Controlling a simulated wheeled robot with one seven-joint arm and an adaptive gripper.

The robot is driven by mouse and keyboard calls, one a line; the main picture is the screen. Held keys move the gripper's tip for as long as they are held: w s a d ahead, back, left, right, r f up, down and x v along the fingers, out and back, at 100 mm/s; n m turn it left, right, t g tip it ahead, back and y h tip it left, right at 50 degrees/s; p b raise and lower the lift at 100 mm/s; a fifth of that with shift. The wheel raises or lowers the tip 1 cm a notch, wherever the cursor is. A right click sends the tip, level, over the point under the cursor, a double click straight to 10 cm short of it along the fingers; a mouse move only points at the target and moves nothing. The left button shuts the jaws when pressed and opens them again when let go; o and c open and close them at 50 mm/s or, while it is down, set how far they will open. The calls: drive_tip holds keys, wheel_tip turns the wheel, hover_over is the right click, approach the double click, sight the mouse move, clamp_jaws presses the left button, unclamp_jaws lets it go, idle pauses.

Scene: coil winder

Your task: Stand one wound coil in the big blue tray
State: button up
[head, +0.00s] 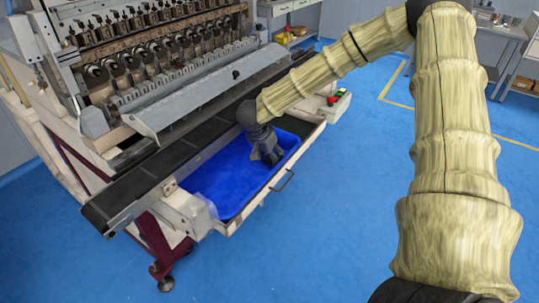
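The big blue tray (222,186) sits in a pale drawer-like frame on the front of the coil winder. The visible part of its floor looks empty. My gripper (271,160) points down over the tray's far right part, and it hides what lies directly behind it. Its fingers are small and dark here, so I cannot tell whether they are open or shut, or whether they hold a coil. Rows of round dark parts (133,61) line the winder above. I cannot make out a separate wound coil.
A dark conveyor belt (128,188) runs between the winder and the tray. A grey slanted guard (205,97) juts out above it. A control box with a red and green button (335,97) stands past the tray's far end. Blue floor (330,230) is clear in front.

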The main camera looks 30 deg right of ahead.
drive_tip(key=shift+a+r, duration=0.1)
drive_tip(key=shift+r, duration=0.3)
drive_tip(key=v, duration=1.1)
drive_tip(key=shift+a, duration=0.2)
